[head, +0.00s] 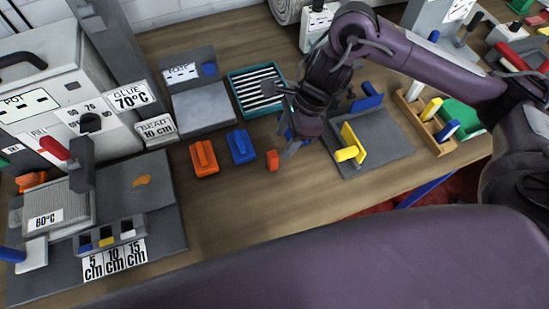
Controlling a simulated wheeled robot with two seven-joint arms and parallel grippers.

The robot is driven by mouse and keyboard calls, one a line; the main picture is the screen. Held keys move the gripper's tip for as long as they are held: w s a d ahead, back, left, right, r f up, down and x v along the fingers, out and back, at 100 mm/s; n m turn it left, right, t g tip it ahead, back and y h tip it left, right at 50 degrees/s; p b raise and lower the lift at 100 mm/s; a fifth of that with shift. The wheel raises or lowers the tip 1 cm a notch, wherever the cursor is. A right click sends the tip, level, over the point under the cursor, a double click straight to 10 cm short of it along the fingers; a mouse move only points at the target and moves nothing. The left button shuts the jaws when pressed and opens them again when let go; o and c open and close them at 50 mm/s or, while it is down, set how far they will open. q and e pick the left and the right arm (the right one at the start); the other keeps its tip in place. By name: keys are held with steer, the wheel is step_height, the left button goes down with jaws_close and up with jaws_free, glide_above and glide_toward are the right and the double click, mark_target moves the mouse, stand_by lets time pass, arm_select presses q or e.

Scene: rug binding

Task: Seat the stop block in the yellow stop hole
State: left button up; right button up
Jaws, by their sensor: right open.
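A small orange-red block (273,160), which looks like the stop block, stands on the wooden bench near the middle. My right gripper (291,147) is open, pointing down just to the right of this block and apart from it. My left gripper is not in view.
An orange block (204,158) and a blue block (240,147) stand left of the small block. A grey plate with a yellow fixture (351,145) lies to the right. A teal striped tray (233,78) is behind. Bare bench (235,205) lies between block and machine.

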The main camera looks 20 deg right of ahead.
mark_target(274, 154)
steer(key=a+f+p, duration=0.1)
steer(key=f, duration=0.1)
steer(key=a+f+n+p, duration=0.1)
steer(key=f, duration=0.1)
steer(key=f+n+p, duration=0.1)
steer(key=f, duration=0.1)
steer(key=shift+w+a+f, duration=0.15)
steer(key=shift+a+f, duration=0.05)
steer(key=shift+a, duration=0.2)
steer(key=shift+a+f, duration=0.15)
steer(key=shift+f, duration=0.25)
steer(key=c, duration=1)
jaws_close()
steer(key=shift+r, duration=0.15)
